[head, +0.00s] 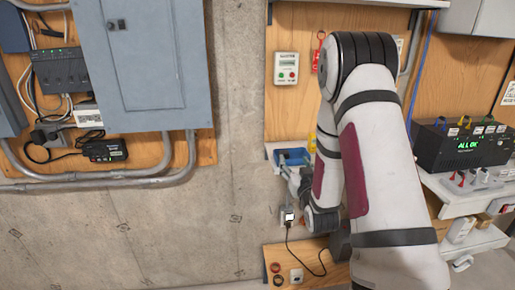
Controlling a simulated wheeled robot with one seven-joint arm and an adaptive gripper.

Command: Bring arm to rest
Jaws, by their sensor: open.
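My arm rises from the lower right of the head view, bends at a dark ribbed elbow near the top and folds back down to the wrist.
A grey breaker box (147,65) is on the left wall. A blue bin (292,157) and a small plugged-in device (288,215) are left of my wrist. A black unit reading "ALL OK" (462,145) stands on the right shelf. Bare concrete (235,120) lies between the panels.

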